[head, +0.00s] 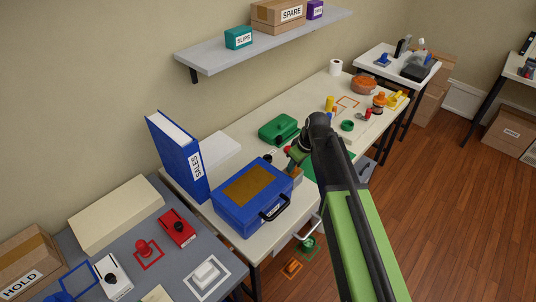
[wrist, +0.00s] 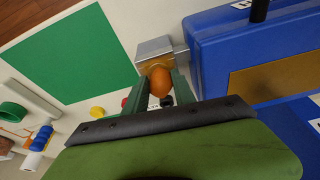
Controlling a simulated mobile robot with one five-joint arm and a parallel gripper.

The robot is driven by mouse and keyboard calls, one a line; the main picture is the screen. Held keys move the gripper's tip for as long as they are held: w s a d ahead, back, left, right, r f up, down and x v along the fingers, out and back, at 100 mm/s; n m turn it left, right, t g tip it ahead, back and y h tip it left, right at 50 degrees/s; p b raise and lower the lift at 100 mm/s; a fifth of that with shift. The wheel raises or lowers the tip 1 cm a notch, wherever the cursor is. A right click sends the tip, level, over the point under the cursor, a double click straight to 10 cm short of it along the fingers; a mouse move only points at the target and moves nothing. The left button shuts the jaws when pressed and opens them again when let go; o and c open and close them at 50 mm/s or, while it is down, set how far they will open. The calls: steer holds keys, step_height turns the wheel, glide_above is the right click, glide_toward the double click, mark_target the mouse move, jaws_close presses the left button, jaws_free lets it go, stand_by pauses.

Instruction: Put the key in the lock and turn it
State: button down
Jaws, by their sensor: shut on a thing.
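My gripper (wrist: 160,95) is shut on the rounded orange head of the key (wrist: 160,80) in the wrist view. The lock is a grey metal block with a brass face (wrist: 155,48), directly beyond the key. The key's shaft is hidden behind its head, so I cannot tell how far it is in the lock. In the head view my gripper (head: 294,157) is low over the table beside the blue case; the key is not clear there. The lock (head: 298,174) shows only partly beneath the gripper.
The blue case (head: 238,208) stands close beside the lock, and also in the wrist view (wrist: 225,45). A green mat (wrist: 60,55) lies on the lock's other side. A green case (head: 278,128) is behind. Several small coloured items stand farther along the table.

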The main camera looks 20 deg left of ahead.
steer(key=c, duration=1)
jaws_free()
steer(key=shift+o, duration=0.2)
steer(key=shift+r, duration=0.1)
steer(key=p+v, duration=1.6)
steer(key=v, duration=0.1)
steer(key=shift+p, duration=0.3)
